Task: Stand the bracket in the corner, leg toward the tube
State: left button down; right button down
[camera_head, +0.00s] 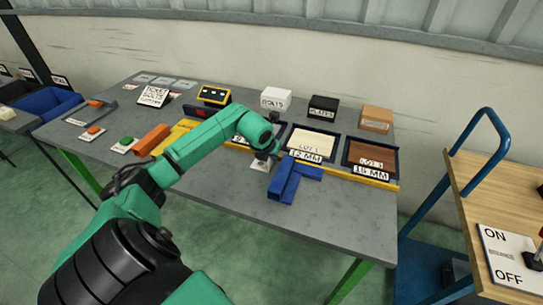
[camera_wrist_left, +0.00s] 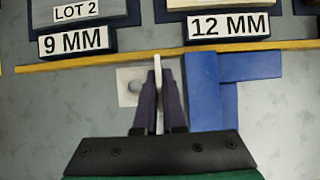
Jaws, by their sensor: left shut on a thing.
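My left gripper (camera_head: 268,155) is above the grey table, just left of the blue tubes (camera_head: 283,181). In the left wrist view its fingers (camera_wrist_left: 158,100) are shut on the pale upright plate of the bracket (camera_wrist_left: 129,87). The bracket's other leg, a square plate with a round hole, extends left in that view, away from the tube. The long blue tube (camera_wrist_left: 203,95) is right of the fingers, with a small gap. A second blue tube (camera_wrist_left: 250,67) joins it at the right. Whether the bracket touches the table is unclear. My right gripper is not in view.
A yellow strip (camera_wrist_left: 110,62) runs behind the tubes, before labelled trays such as 12 MM (camera_head: 308,147). An orange tube (camera_head: 152,140) lies left of my arm. The table's front right (camera_head: 340,215) is clear. A blue-handled cart (camera_head: 480,165) stands at the right.

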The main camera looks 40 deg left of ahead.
pick_arm(q)
jog(key=shift+f, duration=0.1)
jog(key=c, duration=1.2)
grip_release()
jog(key=shift+d, duration=0.1)
jog(key=shift+o, duration=1)
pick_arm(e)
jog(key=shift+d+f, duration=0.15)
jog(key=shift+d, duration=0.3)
